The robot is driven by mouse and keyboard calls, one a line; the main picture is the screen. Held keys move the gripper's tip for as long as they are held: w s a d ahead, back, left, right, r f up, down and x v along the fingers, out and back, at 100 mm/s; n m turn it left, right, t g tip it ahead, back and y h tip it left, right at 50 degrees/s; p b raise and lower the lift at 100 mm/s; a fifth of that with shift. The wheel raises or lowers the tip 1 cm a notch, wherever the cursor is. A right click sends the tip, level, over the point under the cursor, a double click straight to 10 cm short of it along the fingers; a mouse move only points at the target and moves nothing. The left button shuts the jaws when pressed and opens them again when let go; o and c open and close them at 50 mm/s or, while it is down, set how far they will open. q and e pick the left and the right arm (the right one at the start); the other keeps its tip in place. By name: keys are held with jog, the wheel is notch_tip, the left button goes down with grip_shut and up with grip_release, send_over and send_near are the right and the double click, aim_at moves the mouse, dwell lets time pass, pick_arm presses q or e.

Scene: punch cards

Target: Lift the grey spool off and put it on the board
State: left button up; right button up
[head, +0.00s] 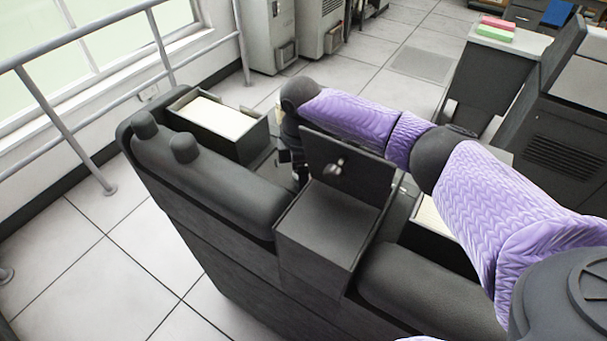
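My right arm, in a purple sleeve, reaches from the right across the black machine (215,200). My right gripper (298,172) points down beside an upright dark panel (350,160), near the machine's middle. The gripper is small, dark and partly hidden, so its fingers and anything between them cannot be made out. I cannot pick out a grey spool for certain. Two dark rounded knobs (184,148) stand on the machine's left end, and a small shiny fitting (335,168) is on the panel. I cannot tell which surface is the board. My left gripper is not in view.
A black tray (185,130) holding pale cards stands at the machine's far left; more pale cards (430,215) show under my arm. A dark box (322,235) juts up at the middle. A grey railing (130,10) runs along the left. Open tiled floor (145,260) lies in front.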

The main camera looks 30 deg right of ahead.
jog(key=c, duration=0.5)
notch_tip(320, 180, up, 14)
jog(key=p, duration=0.8)
jog(key=shift+p, duration=0.4)
